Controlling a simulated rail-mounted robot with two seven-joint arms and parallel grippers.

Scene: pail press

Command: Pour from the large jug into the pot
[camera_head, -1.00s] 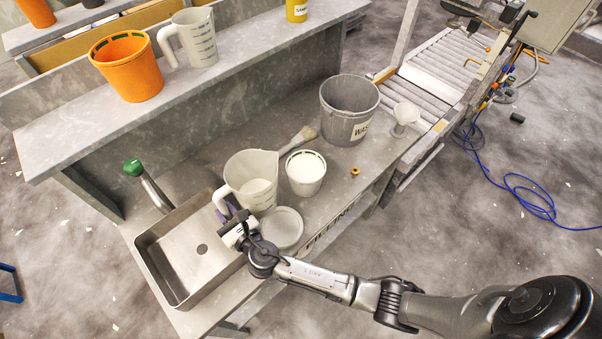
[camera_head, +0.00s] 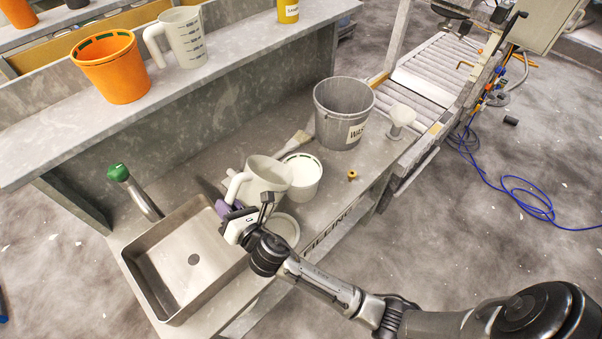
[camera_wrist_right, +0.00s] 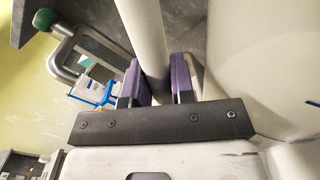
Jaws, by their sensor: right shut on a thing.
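The large jug (camera_head: 266,182) is off-white and stands out over the filling bench, tilted to the right toward the pot. My right gripper (camera_head: 232,206) is shut on its handle; the right wrist view shows the handle (camera_wrist_right: 146,35) between the purple fingers and the jug wall (camera_wrist_right: 265,60) beside them. The pot (camera_head: 307,184) is a small white tub with a green band inside its rim, standing upright on the bench. The jug's rim overlaps the pot's left side in the head view. I cannot see any stream or what the jug holds. My left gripper is not in view.
A round white lid (camera_head: 286,226) lies in front of the jug. A steel sink (camera_head: 160,283) with a green-handled tap (camera_head: 119,173) is at left. A brush (camera_head: 297,140), grey waste bucket (camera_head: 343,100) and brass fitting (camera_head: 352,175) are nearby. Another jug (camera_head: 188,45) stands on the shelf.

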